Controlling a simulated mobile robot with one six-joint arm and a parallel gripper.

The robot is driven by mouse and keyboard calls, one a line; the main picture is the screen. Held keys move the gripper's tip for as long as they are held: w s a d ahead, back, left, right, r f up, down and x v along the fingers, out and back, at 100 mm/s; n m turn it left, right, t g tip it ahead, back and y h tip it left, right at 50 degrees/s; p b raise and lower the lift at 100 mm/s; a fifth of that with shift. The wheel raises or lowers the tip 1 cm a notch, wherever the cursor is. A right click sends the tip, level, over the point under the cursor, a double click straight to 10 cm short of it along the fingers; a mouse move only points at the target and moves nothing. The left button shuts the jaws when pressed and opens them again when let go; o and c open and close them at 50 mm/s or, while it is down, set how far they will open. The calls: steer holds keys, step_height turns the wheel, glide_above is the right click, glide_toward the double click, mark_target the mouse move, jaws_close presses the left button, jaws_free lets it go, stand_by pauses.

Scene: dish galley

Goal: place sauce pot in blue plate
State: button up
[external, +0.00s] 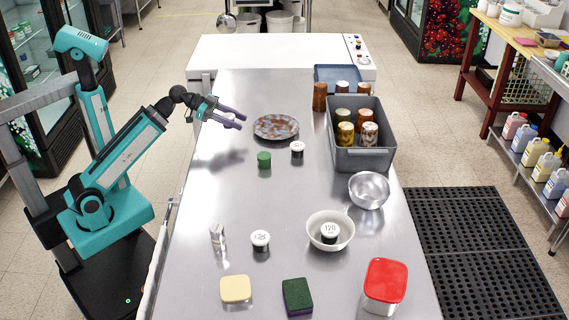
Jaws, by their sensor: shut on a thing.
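My gripper (236,119) is over the left edge of the steel table, left of a speckled brown and grey-blue plate (264,132) and apart from it. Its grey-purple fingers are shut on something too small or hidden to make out. No plain blue plate shows; a flat dark-blue tray (325,73) lies at the table's far end. Small pots stand on the table: a green one (264,160) and a white-topped one (297,148) near the plate, another white-topped one (260,240) at front, and one marked 120 (330,232) in a white bowl (316,240). Which is the sauce pot, I cannot tell.
A grey bin (365,160) with several cans stands at right, with a brown can (319,97) beside it. A metal bowl (369,190), red-lidded container (384,285), yellow sponge (235,289), green sponge (297,297) and small metallic shaker (218,238) stand nearer. The table's middle is mostly clear.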

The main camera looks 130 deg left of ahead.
steer(key=shift+a, duration=0.1)
steer(key=shift+w+a+r+p, duration=0.15)
steer(key=shift+w+a+p, duration=0.1)
steer(key=shift+p, duration=0.55)
steer(key=p, duration=0.1)
steer(key=a+p, duration=0.1)
steer(key=p, duration=0.1)
steer(key=shift+w+a, duration=0.25)
steer(key=shift+w, duration=0.1)
steer(key=a+p, duration=0.1)
steer(key=w+a+p, duration=0.1)
steer(key=p, duration=0.1)
steer(key=shift+w+a+f, duration=0.2)
steer(key=shift+a, duration=0.2)
steer(key=shift+p, duration=0.7)
steer(key=a+p, duration=0.1)
steer(key=p, duration=0.5)
steer(key=shift+w+a, duration=0.2)
steer(key=shift+w, duration=0.2)
steer(key=p, duration=0.5)
steer(key=shift+w+a+f, duration=0.15)
steer(key=shift+a, duration=0.15)
